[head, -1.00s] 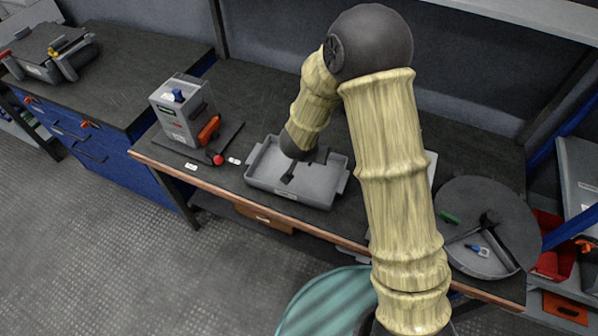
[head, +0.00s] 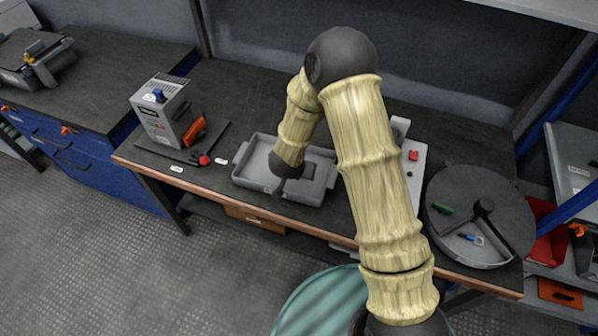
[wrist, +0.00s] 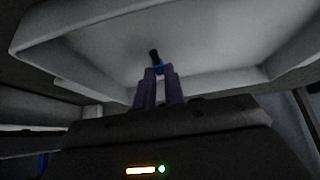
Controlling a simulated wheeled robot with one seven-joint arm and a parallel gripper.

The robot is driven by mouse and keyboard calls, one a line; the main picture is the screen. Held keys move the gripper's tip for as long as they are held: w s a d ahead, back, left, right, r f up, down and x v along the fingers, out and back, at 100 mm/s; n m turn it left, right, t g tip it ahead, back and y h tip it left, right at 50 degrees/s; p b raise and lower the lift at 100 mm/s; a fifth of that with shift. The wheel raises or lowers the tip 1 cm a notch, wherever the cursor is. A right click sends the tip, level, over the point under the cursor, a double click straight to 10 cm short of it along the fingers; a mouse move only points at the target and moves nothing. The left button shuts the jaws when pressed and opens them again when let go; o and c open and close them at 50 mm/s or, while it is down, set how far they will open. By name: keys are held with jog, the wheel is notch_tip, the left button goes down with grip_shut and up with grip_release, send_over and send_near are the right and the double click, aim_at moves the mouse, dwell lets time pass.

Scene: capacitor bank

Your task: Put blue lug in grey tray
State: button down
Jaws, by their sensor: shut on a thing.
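The grey tray (head: 318,193) is a shallow open box on the bench, left of my arm in the head view. In the wrist view its pale floor and rim (wrist: 95,35) fill the upper part. My gripper (head: 282,186) points down over the tray. In the wrist view my gripper (wrist: 160,75) has its two fingers close together, shut on a small blue lug (wrist: 159,68) with a dark tip (wrist: 154,55). Most of the lug is hidden between the fingers. I cannot tell whether it touches the tray floor.
A grey box (head: 160,115) with a blue knob and orange part stands left of the tray. A panel with a red button (head: 413,155) stands behind my arm.

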jog(key=shift+f, duration=0.45)
jog(key=shift+f, duration=0.35)
jog(key=c, duration=1.5)
grip_release()
jog(key=shift+r, duration=0.1)
jog(key=shift+r, duration=0.3)
jog(key=p+v, duration=0.2)
jog(key=v, duration=1)
jog(key=shift+s, duration=0.1)
